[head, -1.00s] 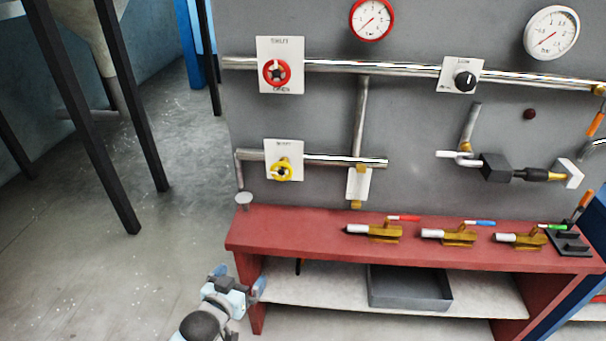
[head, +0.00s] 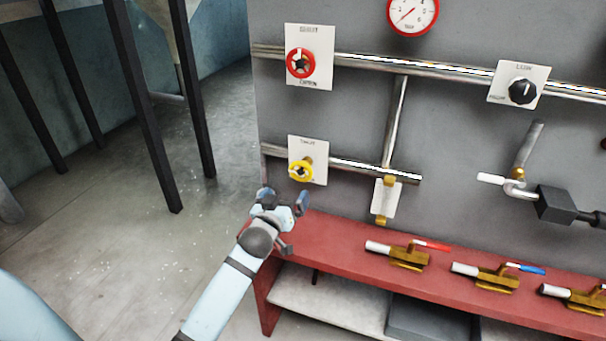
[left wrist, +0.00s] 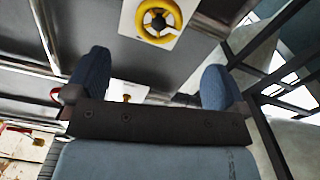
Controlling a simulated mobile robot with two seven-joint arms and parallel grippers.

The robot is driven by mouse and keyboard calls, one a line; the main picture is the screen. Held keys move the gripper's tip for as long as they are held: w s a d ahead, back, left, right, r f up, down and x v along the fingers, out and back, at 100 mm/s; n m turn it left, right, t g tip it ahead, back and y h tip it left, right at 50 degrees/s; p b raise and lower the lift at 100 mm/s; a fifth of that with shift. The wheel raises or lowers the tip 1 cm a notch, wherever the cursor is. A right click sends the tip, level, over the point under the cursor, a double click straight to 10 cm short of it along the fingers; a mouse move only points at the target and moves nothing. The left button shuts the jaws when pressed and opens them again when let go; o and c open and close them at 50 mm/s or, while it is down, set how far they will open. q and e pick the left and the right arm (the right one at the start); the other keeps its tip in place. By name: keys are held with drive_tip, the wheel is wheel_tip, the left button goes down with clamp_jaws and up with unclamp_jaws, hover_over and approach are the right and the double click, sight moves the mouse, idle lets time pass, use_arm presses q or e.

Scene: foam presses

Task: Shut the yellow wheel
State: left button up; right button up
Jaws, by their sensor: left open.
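The yellow wheel (head: 300,170) sits on a white plate (head: 321,168) on the grey panel, on the lower pipe. In the left wrist view the yellow wheel (left wrist: 150,22) shows near the top, ahead of the fingers and between their lines. My left gripper (head: 284,198) is open and empty, just below the wheel and apart from it, near the left end of the red bench. Its two blue fingers (left wrist: 154,78) stand wide apart in the left wrist view. The lettering on the plate is too small to read. My right gripper is not in view.
A red wheel (head: 300,63) is on a plate above. A black knob (head: 522,91) is at the right. The red bench (head: 335,235) below bears several brass valves, one with a red handle (head: 410,256). Dark posts (head: 147,110) stand at the left, with open floor around them.

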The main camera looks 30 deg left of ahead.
sight(300, 174)
use_arm(q)
drive_tip(key=x, duration=1.1)
drive_tip(key=shift+d, duration=0.1)
drive_tip(key=c, duration=0.9)
